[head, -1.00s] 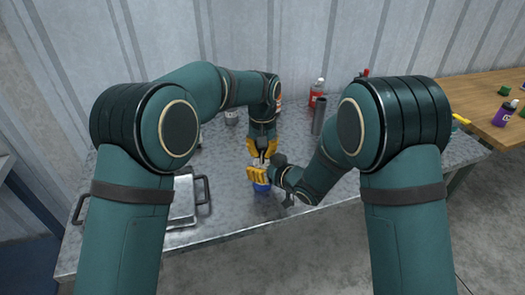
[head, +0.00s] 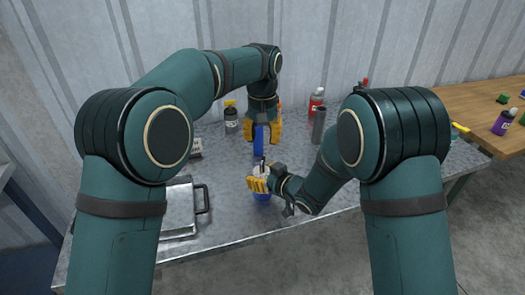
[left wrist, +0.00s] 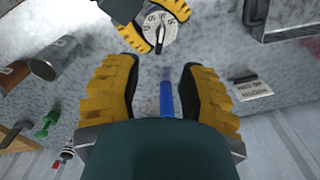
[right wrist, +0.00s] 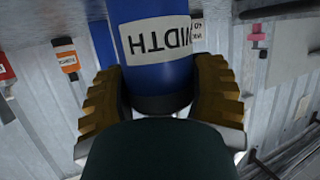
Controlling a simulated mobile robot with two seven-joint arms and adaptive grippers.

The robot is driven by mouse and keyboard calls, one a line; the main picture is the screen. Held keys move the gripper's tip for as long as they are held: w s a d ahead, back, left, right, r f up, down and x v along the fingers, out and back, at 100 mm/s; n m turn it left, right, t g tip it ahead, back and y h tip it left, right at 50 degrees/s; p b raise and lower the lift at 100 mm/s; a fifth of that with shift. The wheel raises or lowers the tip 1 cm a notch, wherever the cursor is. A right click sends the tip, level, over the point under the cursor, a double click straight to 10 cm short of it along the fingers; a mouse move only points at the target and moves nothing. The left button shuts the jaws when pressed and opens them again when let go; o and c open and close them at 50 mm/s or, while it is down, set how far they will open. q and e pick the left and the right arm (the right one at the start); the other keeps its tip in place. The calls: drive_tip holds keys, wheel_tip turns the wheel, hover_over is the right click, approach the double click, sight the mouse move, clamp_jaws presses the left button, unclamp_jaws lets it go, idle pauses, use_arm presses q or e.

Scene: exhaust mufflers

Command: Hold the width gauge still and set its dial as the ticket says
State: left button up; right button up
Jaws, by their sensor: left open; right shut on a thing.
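The width gauge is a blue cylinder with a white "WIDTH" label (right wrist: 150,42) in the right wrist view. Its blue body also shows low in the head view (head: 262,197). My right gripper (head: 258,185) is shut around it. The round pale dial (left wrist: 158,28), with numbers and a dark pointer, faces up in the left wrist view; its exact setting is too small to read. My left gripper (left wrist: 162,95) is open, apart from the dial and behind it in the head view. A small white ticket (left wrist: 251,90) has upside-down print that I cannot read surely.
A blue bar (head: 262,140) shows below my left gripper. A grey cylinder (head: 319,126), a red bottle (head: 316,101) and a dark bottle with a yellow top (head: 231,118) stand on the metal table. A silver handled case (head: 178,208) lies at front left.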

use_arm(q)
wheel_tip(320, 180, up, 4)
drive_tip(key=shift+f, duration=0.25)
idle(0.5)
use_arm(e)
drive_tip(key=o, duration=1.3)
drive_tip(key=shift+o, duration=0.2)
